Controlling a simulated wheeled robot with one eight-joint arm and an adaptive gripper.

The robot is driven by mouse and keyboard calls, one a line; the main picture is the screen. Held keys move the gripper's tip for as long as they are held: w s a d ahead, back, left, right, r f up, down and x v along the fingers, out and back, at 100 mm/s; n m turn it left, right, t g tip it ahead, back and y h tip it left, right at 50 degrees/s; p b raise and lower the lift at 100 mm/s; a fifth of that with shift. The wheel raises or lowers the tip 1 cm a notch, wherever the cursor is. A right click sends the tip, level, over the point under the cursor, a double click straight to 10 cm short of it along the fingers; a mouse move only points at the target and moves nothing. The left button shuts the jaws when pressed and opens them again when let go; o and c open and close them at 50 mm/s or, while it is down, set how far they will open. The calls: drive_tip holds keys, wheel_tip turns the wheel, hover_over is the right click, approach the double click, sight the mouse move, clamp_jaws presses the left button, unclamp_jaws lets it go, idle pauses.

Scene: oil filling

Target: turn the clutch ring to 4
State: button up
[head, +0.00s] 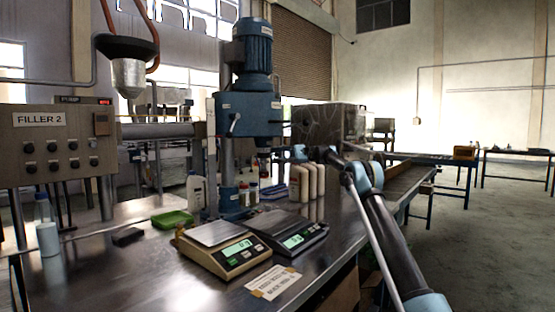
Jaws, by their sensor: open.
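The blue capping machine (248,115) stands upright at the back of the steel table. Its spindle (264,143) comes down under the blue head. The clutch ring is too small to make out there, and no number on it can be read. My arm reaches in from the lower right, and my gripper (290,153) is at its far end, just right of the spindle. The gripper is small and partly lost against the machine. It is open, and I cannot tell whether it touches the spindle.
Several cream bottles (305,184) stand below my gripper. Small jars (248,193) stand under the spindle. Two scales, a beige one (226,262) and a dark one (294,236), sit in front. A green tray (172,219) and a white bottle (196,190) are on the left.

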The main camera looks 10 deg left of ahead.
drive_tip(key=v, duration=0.7)
drive_tip(key=shift+w, duration=0.3)
drive_tip(key=shift+d, duration=0.2)
drive_tip(key=s+d+r+m+t+h, duration=0.1)
drive_tip(key=s+d+r+t+h, duration=0.35)
drive_tip(key=s+d, duration=0.6)
drive_tip(key=s+d+f+t+h, duration=0.1)
drive_tip(key=s+d+f+t, duration=0.1)
drive_tip(key=s+d, duration=0.6)
drive_tip(key=s+d+f+t+h, duration=0.2)
drive_tip(key=s+d, duration=0.3)
drive_tip(key=s, duration=0.6)
drive_tip(key=s+d+f+t+h, duration=0.1)
drive_tip(key=s+d+f+h, duration=0.1)
drive_tip(key=s+d+f, duration=0.5)
drive_tip(key=s+d+f+n+t+h, duration=0.1)
drive_tip(key=s+d+f+h, duration=0.2)
drive_tip(key=s+d+f, duration=0.5)
drive_tip(key=s+d+f+t+h, duration=0.1)
drive_tip(key=s+d+f+h, duration=0.2)
drive_tip(key=s+f, duration=1.6)
drive_tip(key=s+d, duration=0.2)
drive_tip(key=d, duration=0.2)
drive_tip(key=shift+d+n, duration=0.4)
